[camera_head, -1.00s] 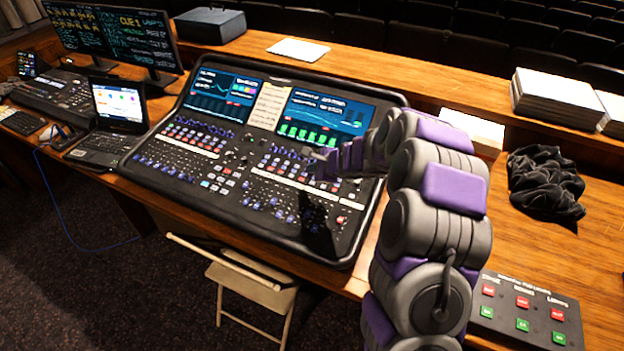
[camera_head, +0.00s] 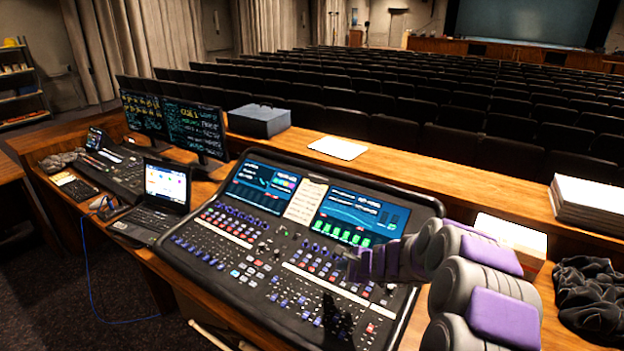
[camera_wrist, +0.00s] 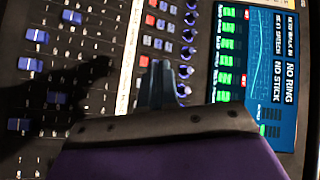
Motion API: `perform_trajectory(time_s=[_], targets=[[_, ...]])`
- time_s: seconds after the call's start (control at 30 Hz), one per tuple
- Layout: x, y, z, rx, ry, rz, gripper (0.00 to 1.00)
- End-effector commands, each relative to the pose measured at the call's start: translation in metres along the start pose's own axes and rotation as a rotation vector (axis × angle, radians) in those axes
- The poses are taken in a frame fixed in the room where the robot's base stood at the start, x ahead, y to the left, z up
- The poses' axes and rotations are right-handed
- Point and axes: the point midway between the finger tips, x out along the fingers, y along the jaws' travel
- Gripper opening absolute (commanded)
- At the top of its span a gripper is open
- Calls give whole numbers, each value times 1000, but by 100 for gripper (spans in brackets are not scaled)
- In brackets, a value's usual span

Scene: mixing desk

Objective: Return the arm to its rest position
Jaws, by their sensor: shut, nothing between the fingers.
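My grey and purple arm reaches in from the lower right and bends left over the mixing console (camera_head: 290,240). My gripper (camera_head: 352,265) is at its left end, small and hard to make out, over the right half of the console below the right screen (camera_head: 360,218). In the wrist view my gripper (camera_wrist: 157,85) is shut and empty, its narrow dark fingers together in front of the console's buttons and blue knobs. I cannot tell whether the fingertips touch the panel. Blue faders (camera_wrist: 55,97) show left of the gripper, with a dark shadow over some.
A laptop (camera_head: 165,190) and two monitors (camera_head: 170,125) stand left of the console. A grey case (camera_head: 258,120) and white paper (camera_head: 338,148) lie on the back ledge. A white box (camera_head: 512,235), a paper stack (camera_head: 590,205) and black cloth (camera_head: 590,300) are at right.

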Motion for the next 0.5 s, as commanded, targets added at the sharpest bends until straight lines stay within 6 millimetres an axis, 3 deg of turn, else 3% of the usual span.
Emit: perform_trajectory(time_s=[0.13,0.27,0.4,0.5], targets=[[-21,1,41,-117,-70,20,0],[-56,14,98,-300,-169,63,0],[-99,43,148,-510,-264,135,0],[-131,69,174,-654,-318,195,0]])
